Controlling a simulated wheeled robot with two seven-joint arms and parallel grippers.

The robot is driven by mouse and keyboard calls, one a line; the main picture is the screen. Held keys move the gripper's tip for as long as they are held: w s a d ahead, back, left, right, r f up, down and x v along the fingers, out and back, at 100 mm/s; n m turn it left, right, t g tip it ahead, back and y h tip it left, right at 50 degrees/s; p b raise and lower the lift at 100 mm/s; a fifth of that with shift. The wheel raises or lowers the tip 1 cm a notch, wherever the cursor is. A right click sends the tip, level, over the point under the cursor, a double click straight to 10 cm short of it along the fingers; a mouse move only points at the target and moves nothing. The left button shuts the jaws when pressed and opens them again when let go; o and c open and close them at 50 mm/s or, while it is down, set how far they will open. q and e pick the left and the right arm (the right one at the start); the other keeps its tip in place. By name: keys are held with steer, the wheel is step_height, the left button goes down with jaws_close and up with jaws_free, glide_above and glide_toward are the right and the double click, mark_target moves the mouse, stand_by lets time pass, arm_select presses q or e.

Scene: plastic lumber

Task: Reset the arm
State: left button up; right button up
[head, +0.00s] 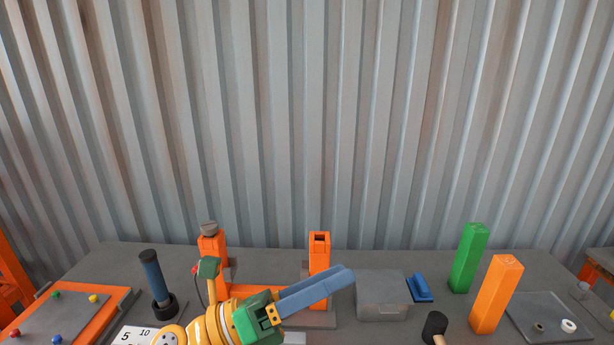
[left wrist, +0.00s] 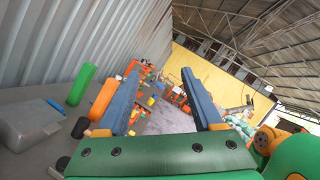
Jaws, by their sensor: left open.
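My left arm comes in from the bottom of the head view, yellow with a green gripper body. My left gripper (head: 318,288) has blue fingers and points up to the right over the table (head: 385,258). In the left wrist view the two blue fingers (left wrist: 163,105) stand wide apart with nothing between them. The gripper is above the table, in front of an orange frame (head: 255,288) and left of a grey box (head: 382,296). My right gripper is not in view.
A green block (head: 468,258) and an orange block (head: 496,294) stand upright at the right. A mallet (head: 435,327) lies near the front edge. A blue-handled tool (head: 155,280) stands at the left, near a tray (head: 60,316). A corrugated wall (head: 300,120) rises behind.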

arm_select(q)
steer(key=w+a+f+n+t+y, duration=0.35)
steer(key=a+n+t+y, duration=0.3)
steer(key=n, duration=0.65)
steer(key=w+a+f+n+t+y, duration=0.2)
steer(key=w+a+n+t+y, duration=0.4)
steer(key=n, duration=0.6)
steer(key=s+a+f+n+g+y, duration=0.25)
steer(key=f+n+y, duration=0.2)
steer(key=f, duration=0.25)
steer(key=s+a+f+n+g+y, duration=0.25)
steer(key=s+f+n, duration=0.2)
steer(key=f, duration=0.25)
steer(key=s+a+f+n+g, duration=0.2)
steer(key=s+f+n+g, duration=0.4)
steer(key=s+f+g, duration=0.7)
steer(key=s+f+t+b, duration=0.1)
steer(key=s+f+b, duration=0.25)
steer(key=f, duration=0.95)
steer(key=s+f+b, duration=0.3)
steer(key=s+f, duration=0.2)
steer(key=f, duration=0.8)
steer(key=s+a+f+y+b, duration=0.1)
steer(key=s+a+f+b, duration=0.1)
steer(key=s+f, duration=0.9)
steer(key=shift+s+a+f+g+b, duration=0.15)
steer(key=shift+s+f+g+b, duration=0.25)
steer(key=shift+f+b, duration=0.3)
